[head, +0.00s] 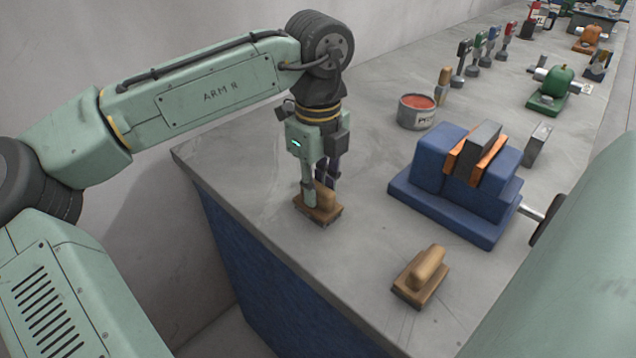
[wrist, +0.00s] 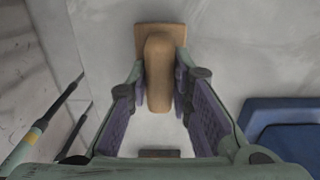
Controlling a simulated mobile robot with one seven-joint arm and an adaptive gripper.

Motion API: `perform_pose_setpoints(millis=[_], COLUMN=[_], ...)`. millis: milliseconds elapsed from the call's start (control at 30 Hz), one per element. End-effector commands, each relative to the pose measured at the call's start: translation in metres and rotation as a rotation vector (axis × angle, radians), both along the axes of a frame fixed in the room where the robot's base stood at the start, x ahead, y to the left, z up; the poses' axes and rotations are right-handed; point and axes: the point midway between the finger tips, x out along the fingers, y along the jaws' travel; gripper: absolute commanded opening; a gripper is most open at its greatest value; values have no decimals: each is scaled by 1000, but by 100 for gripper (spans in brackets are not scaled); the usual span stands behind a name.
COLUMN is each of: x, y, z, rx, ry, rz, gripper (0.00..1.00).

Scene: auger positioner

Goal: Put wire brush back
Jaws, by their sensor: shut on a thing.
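A wooden brush (head: 325,213) with a rounded handle on a flat block is at the bench's near left corner. My gripper (head: 318,190) points down and is shut on its handle. In the wrist view the handle (wrist: 159,75) lies between the two purple-padded fingers, with the block showing beyond it. I cannot tell whether the brush touches the bench or hangs just above it. A second, similar wooden brush (head: 421,276) lies on the bench to the right and nearer. I cannot tell by bristles which is the wire brush.
A blue vise (head: 440,205) with orange jaws stands right of my gripper; its blue base edge shows in the wrist view (wrist: 285,140). A red-filled tin (head: 416,112) stands behind. Several tools line the bench's far part. The bench's left edge is close to the held brush.

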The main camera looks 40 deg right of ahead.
Motion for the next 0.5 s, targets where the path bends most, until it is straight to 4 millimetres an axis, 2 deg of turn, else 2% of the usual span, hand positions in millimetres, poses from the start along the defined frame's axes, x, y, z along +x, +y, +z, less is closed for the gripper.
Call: perform_pose_setpoints(millis=[300,333,500], x=[0,0,0], y=[0,0,0], z=[-2,-2,-2], rx=[-1,-1,-1], ry=[1,1,0], rz=[-1,0,0], gripper=[0,21,32])
